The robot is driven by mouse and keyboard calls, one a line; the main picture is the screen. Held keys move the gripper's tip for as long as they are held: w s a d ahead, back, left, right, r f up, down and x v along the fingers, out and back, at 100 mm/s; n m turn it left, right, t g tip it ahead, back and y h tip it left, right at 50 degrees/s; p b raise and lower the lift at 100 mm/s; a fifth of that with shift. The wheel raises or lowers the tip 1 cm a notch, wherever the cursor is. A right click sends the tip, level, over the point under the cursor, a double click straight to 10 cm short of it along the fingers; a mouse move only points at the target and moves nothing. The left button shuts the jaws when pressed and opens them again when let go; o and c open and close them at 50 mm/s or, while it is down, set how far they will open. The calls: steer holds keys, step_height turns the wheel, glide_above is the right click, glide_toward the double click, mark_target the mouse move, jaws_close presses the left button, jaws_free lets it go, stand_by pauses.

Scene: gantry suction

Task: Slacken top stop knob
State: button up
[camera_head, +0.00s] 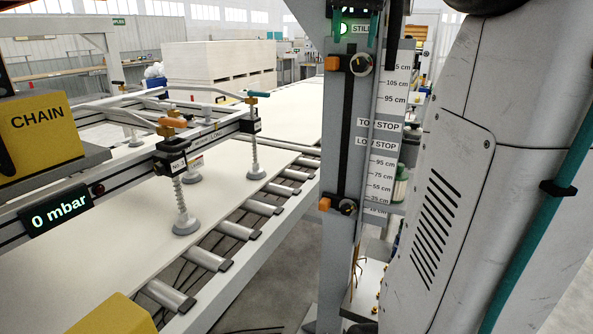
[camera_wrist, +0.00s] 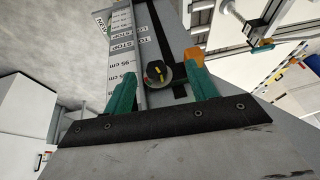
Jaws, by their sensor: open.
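The top stop knob (camera_head: 361,63) is a round dark knob on the grey upright column, beside an orange block (camera_head: 332,63). In the wrist view the knob (camera_wrist: 157,74) is black with yellow and red marks, on a round metal disc. My gripper (camera_head: 355,35) is open; its teal fingers come down from the top, just above the knob in the head view. In the wrist view my gripper (camera_wrist: 161,82) has one finger on each side of the knob, with gaps. The knob is not gripped. How deep the fingers reach is unclear.
A lower knob (camera_head: 348,207) with its own orange block sits further down the column. A printed cm scale (camera_head: 386,130) runs beside the slot, with TOP STOP and LOW STOP labels. At left, a suction frame (camera_head: 110,168) stands over a pale board on rollers.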

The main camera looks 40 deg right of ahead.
steer(key=s+a+f+n+y, duration=0.1)
steer(key=s+a+f+n, duration=0.2)
steer(key=a+f, duration=0.4)
steer(key=s+a+f+n+y, duration=0.1)
steer(key=s+a+f+n, duration=0.2)
steer(key=a+f, duration=0.4)
steer(key=s+a+f+n+g, duration=0.1)
steer(key=s+a+f+n, duration=0.2)
steer(key=a, duration=0.9)
steer(key=shift+s+f+n+y, duration=0.4)
steer(key=shift+s+f, duration=0.6)
steer(key=shift+f, duration=1.05)
steer(key=shift+f, duration=0.1)
steer(key=s+a+f+n, duration=0.3)
steer(key=s+f, duration=0.3)
steer(key=f, duration=0.2)
steer(key=shift+s+a+f+g+y, duration=0.2)
steer(key=shift+s+a+g+y, duration=0.15)
steer(key=shift+a, duration=0.35)
